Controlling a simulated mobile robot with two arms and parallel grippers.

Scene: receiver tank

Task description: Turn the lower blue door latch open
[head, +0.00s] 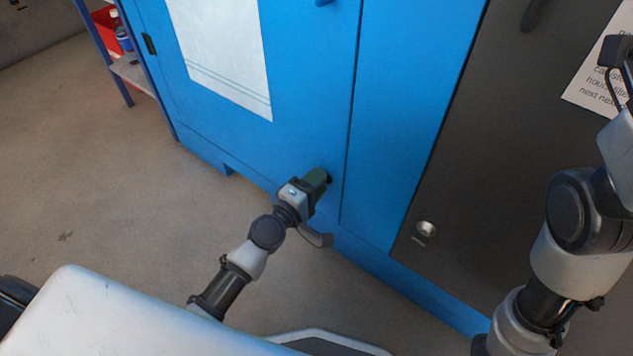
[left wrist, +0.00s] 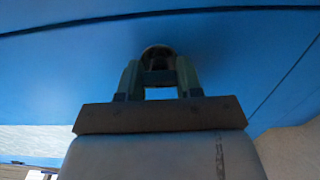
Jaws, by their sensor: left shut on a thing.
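The blue door (head: 290,100) of the cabinet stands in front of me, and it also fills much of the left wrist view (left wrist: 60,70). The lower latch (left wrist: 158,56) shows in the left wrist view as a dark rounded part against the blue panel. My left gripper (head: 320,178) is at the lower right part of this door, near its seam. Its green fingers (left wrist: 158,80) are shut on the latch, one on each side. In the head view the gripper hides most of the latch. My right gripper (head: 618,62) is only partly seen at the right edge.
A dark grey door (head: 480,150) with a round metal lock (head: 426,229) and a paper sign (head: 600,75) is at right. A white sheet (head: 220,50) hangs on the blue door. A shelf with a red bin (head: 108,28) stands at left. The left floor is clear.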

